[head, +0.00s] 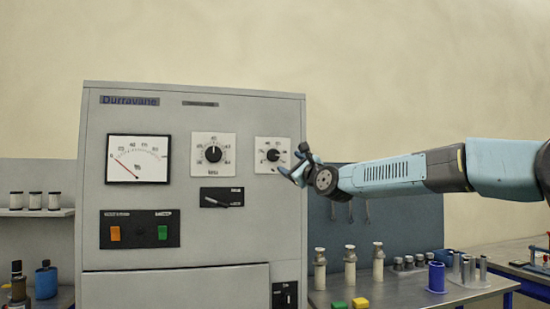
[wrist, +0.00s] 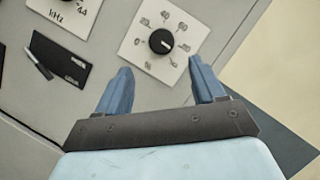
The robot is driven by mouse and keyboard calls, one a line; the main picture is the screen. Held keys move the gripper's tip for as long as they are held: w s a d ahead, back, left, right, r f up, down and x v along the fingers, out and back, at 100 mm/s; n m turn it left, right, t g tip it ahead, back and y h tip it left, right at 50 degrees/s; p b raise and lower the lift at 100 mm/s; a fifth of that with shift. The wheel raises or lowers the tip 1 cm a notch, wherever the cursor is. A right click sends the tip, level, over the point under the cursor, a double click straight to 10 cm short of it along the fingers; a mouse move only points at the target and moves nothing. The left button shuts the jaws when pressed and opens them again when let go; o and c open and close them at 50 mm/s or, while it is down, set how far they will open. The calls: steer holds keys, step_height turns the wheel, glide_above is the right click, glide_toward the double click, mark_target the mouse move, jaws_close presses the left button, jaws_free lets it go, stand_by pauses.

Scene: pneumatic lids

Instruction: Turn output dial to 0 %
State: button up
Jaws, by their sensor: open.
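The grey cabinet (head: 190,240) carries two dials on white plates. The left dial (head: 213,153) is marked kHz in the wrist view. My gripper (head: 300,168) is just right of the right-hand dial in the head view. In the wrist view my gripper (wrist: 160,78) is open and empty, with its blue fingers apart and short of the knob.
The cabinet also has a meter (head: 138,159), a lever switch (head: 221,197) and orange and green switches (head: 140,229). A metal bench (head: 400,290) at right holds several cylinders and a blue cup (head: 436,277). The space before the panel looks clear.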

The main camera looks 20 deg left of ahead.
mark_target(274, 155)
steer(key=shift+x, duration=5.55)
steer(key=shift+d, duration=0.1)
steer(key=shift+c, duration=0.5)
steer(key=c, duration=0.9)
steer(key=shift+s, duration=0.1)
steer(key=shift+c, duration=0.3)
